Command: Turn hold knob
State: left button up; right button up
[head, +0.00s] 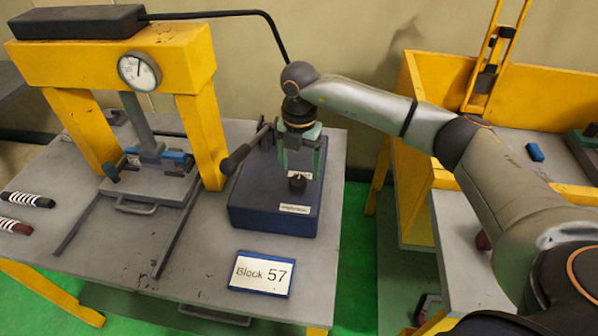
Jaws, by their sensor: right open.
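The dark hold knob (297,183) stands on the front part of a dark blue box (262,207) on the grey table. My right gripper (299,176) points straight down over the box. Its green fingers are open and stand on either side of the knob. I cannot tell whether the fingers touch it. A dark lever (240,153) sticks out to the left of the box. My left gripper is not in view.
A yellow press frame (205,125) with a round gauge (139,71) stands left of the box. A sign reading "Block 57" (262,274) lies in front. A yellow-framed bench (418,170) is at the right.

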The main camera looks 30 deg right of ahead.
aim_at(299, 179)
jog(key=shift+f, duration=1.65)
grip_shut()
